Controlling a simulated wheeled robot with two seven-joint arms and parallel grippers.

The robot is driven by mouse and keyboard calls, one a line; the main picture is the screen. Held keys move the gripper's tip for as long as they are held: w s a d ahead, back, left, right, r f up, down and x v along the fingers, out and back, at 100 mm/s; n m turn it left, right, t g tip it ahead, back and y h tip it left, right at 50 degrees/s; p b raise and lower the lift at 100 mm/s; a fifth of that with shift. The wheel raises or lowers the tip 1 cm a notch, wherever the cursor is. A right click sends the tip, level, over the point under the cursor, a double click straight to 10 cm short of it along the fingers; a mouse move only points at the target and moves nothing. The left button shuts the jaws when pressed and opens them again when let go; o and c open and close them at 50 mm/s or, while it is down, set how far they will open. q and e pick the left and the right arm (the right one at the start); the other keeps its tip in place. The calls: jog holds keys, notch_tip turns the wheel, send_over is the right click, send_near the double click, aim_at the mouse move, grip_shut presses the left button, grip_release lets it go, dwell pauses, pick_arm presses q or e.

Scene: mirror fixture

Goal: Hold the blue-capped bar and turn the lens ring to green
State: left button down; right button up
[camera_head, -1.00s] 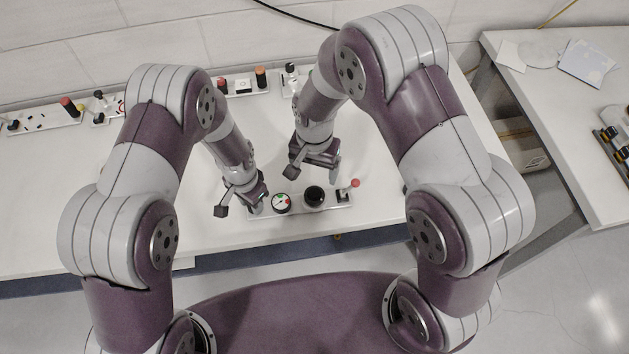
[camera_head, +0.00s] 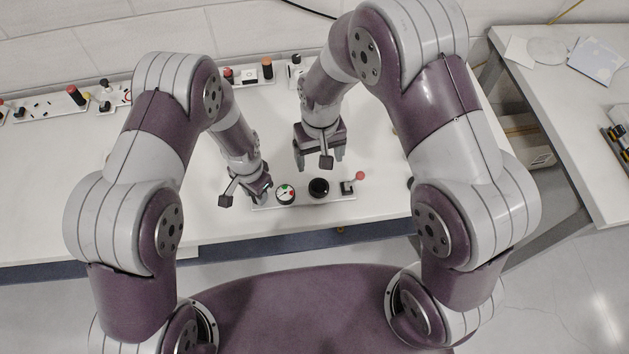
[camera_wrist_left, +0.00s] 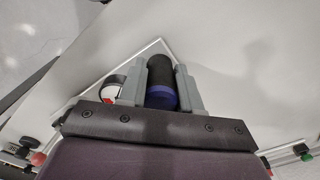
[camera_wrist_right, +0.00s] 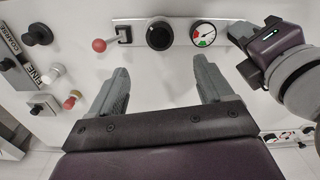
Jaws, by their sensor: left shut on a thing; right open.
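My left gripper (camera_wrist_left: 168,72) is shut on the blue-capped bar (camera_wrist_left: 161,98), a black cylinder with a blue end, in the left wrist view. In the head view my left gripper (camera_head: 262,193) is at the left end of a white panel (camera_head: 300,204) and mostly hides the bar. A round black knob (camera_wrist_right: 160,35), apparently the lens ring, is mid-panel. Beside it is a white dial (camera_wrist_right: 204,34) with red and green sectors; its reading is too small to tell. My right gripper (camera_wrist_right: 161,75) is open and empty, its fingers apart and short of the knob.
A red-balled lever (camera_wrist_right: 100,45) stands at the panel's other end. Separate black knobs (camera_wrist_right: 38,34) and a FINE label plate (camera_wrist_right: 46,72) are at the left of the right wrist view. More fixtures (camera_head: 72,96) line the table's back. Bare table (camera_head: 375,165) lies right of my right gripper.

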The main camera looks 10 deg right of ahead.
aim_at(319, 186)
notch_tip(319, 186, down, 12)
jog(key=n, duration=0.4)
jog(key=c, duration=1)
